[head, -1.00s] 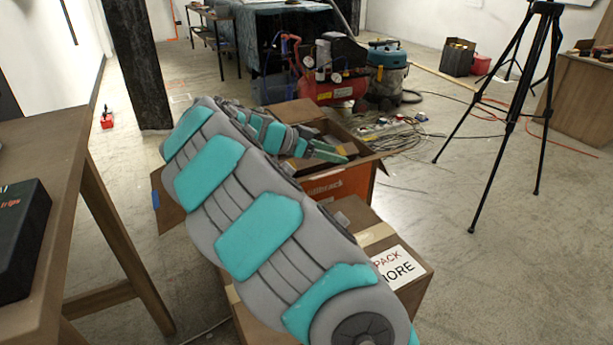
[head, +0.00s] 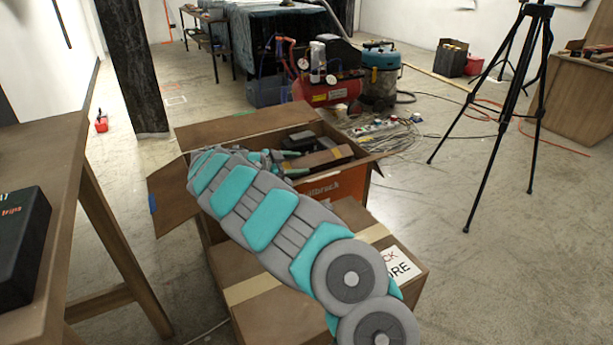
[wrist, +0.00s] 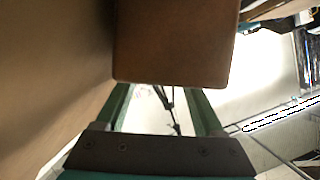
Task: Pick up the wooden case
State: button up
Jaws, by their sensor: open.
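A brown block with rounded edges, apparently the wooden case (wrist: 172,42), fills the upper middle of the wrist view. In the head view a brown block with a yellowish band, likely the same case (head: 322,158), lies inside the open cardboard box (head: 225,130). My gripper (wrist: 160,94) is open, its green fingers apart on either side of the near end of the case in the wrist view. I cannot tell whether they touch it. In the head view my arm reaches into the box and mostly hides the gripper.
Dark items (head: 298,140) lie beside the case in the box. A closed, taped carton (head: 262,300) stands in front. A wooden table (head: 50,160) with a black case (head: 20,245) is at left.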

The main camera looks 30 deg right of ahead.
aim_at(305, 162)
jog(key=shift+x, duration=1.75)
grip_shut()
jog(key=shift+r, duration=0.1)
